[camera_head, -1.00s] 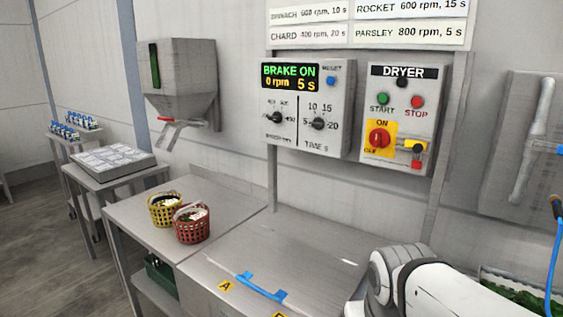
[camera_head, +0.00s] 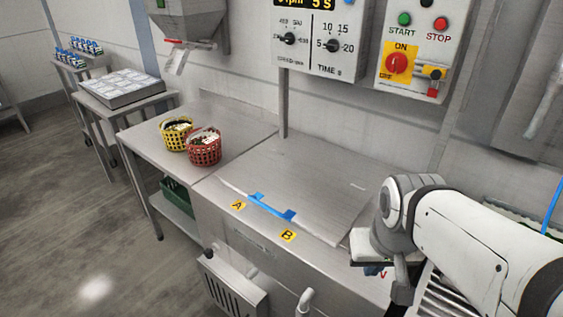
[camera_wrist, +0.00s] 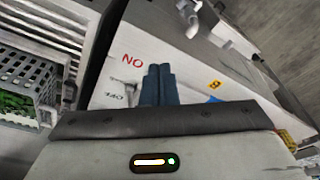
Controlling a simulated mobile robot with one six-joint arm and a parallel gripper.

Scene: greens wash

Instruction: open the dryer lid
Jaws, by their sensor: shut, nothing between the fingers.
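The dryer lid (camera_head: 298,185) is a flat grey metal panel lying shut on the metal counter. A blue bar handle (camera_head: 270,207) runs along its front edge, behind yellow labels A (camera_head: 238,204) and B (camera_head: 288,235). My gripper (camera_wrist: 157,85) shows in the wrist view with its two dark blue fingers together and nothing between them. In the head view my arm comes in from the right, and the gripper is mostly hidden below the wrist, to the right of the lid and apart from the handle.
A yellow basket (camera_head: 176,133) and a red basket (camera_head: 204,146) stand on the counter left of the lid. The dryer control box (camera_head: 417,45) hangs on the wall behind. A grey crate with greens (camera_wrist: 30,85) is at the wrist view's left. The lid's top is clear.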

